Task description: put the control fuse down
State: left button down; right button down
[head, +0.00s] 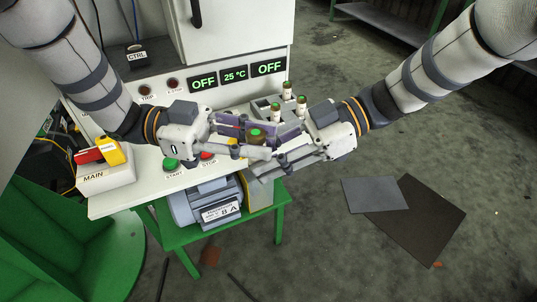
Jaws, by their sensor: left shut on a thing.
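The control fuse (256,134), a short brown cylinder with a green top, is between the fingers of my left gripper (254,142), which is shut on it over the white machine's front shelf. My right gripper (268,153) comes in from the right with its fingers spread, close to the fuse and to the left fingertips. Whether it touches the fuse cannot be told. The fuse's lower part is hidden by the fingers. Behind the grippers, a grey holder (262,103) carries similar green-topped fuses (301,104), partly hidden.
Green and red buttons (170,163) are on the shelf below my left gripper. A MAIN box with a red-yellow switch (104,174) stands at left. A motor (205,204) sits below.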

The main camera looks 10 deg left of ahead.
pick_arm(q)
jog(key=c, duration=1.3)
grip_release()
jog(key=shift+s, duration=0.1)
